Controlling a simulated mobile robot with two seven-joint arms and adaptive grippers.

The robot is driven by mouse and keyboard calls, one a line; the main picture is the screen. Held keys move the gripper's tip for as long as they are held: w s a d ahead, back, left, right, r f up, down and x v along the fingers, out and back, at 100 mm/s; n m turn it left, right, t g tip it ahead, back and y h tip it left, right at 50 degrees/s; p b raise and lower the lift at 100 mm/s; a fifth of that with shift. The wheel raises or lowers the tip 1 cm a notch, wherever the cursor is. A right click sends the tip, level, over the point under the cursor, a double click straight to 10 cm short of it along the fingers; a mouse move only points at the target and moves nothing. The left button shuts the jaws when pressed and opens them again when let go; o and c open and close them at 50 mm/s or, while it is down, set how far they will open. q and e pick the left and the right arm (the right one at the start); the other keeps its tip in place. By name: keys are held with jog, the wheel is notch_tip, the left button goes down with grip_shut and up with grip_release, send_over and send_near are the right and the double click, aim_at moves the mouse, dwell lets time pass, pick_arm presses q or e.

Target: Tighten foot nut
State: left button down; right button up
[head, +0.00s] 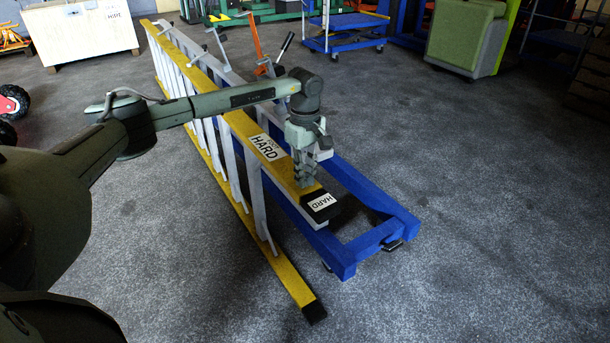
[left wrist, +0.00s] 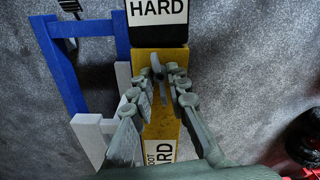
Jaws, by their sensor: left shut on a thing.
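A yellow ladder rail (head: 230,112) with a black end cap (head: 321,206) marked HARD runs diagonally through the middle of the head view. My left gripper (head: 305,178) points down onto the rail just behind this cap. In the left wrist view, the foot nut (left wrist: 157,68), a small grey elongated piece on the yellow face, stands between the fingertips of my left gripper (left wrist: 161,82). The fingers are shut on it. The cap (left wrist: 157,32) lies just beyond it. The nut is hidden by the fingers in the head view. My right gripper is not in view.
A blue frame (head: 372,240) lies beside the ladder on the grey floor. A lower yellow rail (head: 284,272) ends in a black foot on the floor. A white crate (head: 80,35), a blue cart (head: 345,22) and a green cabinet (head: 466,38) stand behind. The floor at right is clear.

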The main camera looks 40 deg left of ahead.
pick_arm(q)
jog(key=shift+w+r+m, duration=0.1)
jog(key=shift+r+m, duration=0.05)
jog(key=shift+m, duration=0.95)
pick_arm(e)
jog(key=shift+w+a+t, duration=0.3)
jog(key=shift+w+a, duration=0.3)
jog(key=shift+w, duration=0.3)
pick_arm(q)
jog(key=c, duration=1.5)
grip_release()
jog(key=shift+o, duration=0.2)
notch_tip(320, 180, up, 12)
